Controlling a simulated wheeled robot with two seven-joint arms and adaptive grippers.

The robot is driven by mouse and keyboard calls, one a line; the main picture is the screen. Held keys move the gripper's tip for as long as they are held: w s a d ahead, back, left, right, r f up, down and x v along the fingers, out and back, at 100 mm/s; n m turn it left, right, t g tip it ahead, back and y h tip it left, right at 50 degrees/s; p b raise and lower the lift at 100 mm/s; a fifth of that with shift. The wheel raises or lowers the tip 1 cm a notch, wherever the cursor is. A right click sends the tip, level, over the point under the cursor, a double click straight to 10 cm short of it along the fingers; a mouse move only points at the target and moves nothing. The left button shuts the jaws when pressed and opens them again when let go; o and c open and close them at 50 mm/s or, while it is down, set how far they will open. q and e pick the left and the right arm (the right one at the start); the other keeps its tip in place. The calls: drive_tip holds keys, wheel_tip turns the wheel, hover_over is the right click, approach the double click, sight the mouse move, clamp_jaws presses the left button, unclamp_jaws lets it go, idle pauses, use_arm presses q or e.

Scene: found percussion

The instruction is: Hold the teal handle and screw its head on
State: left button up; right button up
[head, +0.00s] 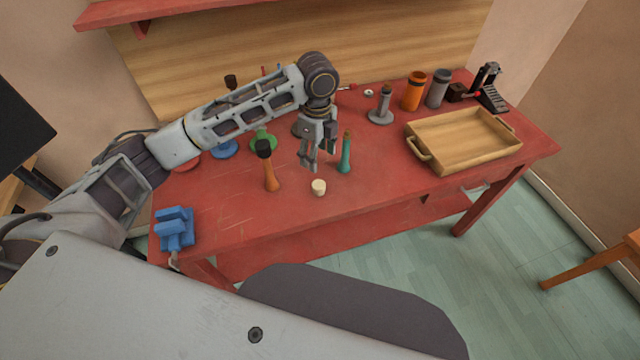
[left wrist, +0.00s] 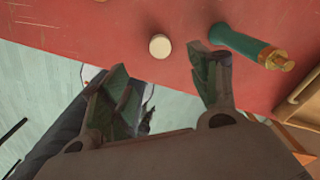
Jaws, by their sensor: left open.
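The teal handle (head: 345,158) stands upright on the red table, with a brass-coloured threaded tip at its top. In the left wrist view the teal handle (left wrist: 238,42) lies just beyond one finger, outside the jaws. A small cream cylindrical head (head: 318,187) sits on the table to the front left of the handle. It also shows in the left wrist view (left wrist: 160,46), ahead of the gap between the fingers. My left gripper (head: 312,165) is open and empty, pointing down just left of the handle. My right gripper is not in view.
An orange-handled mallet with a dark head (head: 270,168) stands left of my gripper. A blue vise (head: 175,230) is at the front left corner. A wooden tray (head: 465,142), a grey stand (head: 381,112) and orange and grey cups (head: 414,90) occupy the right side. The table front is mostly clear.

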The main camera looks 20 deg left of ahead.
use_arm(q)
hover_over(318, 185)
wheel_tip(318, 185, down, 8)
drive_tip(key=shift+w, duration=0.1)
drive_tip(key=shift+f, duration=0.3)
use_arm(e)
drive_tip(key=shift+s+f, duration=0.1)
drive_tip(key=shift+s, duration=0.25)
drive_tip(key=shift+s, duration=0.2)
use_arm(q)
drive_tip(key=shift+f, duration=0.2)
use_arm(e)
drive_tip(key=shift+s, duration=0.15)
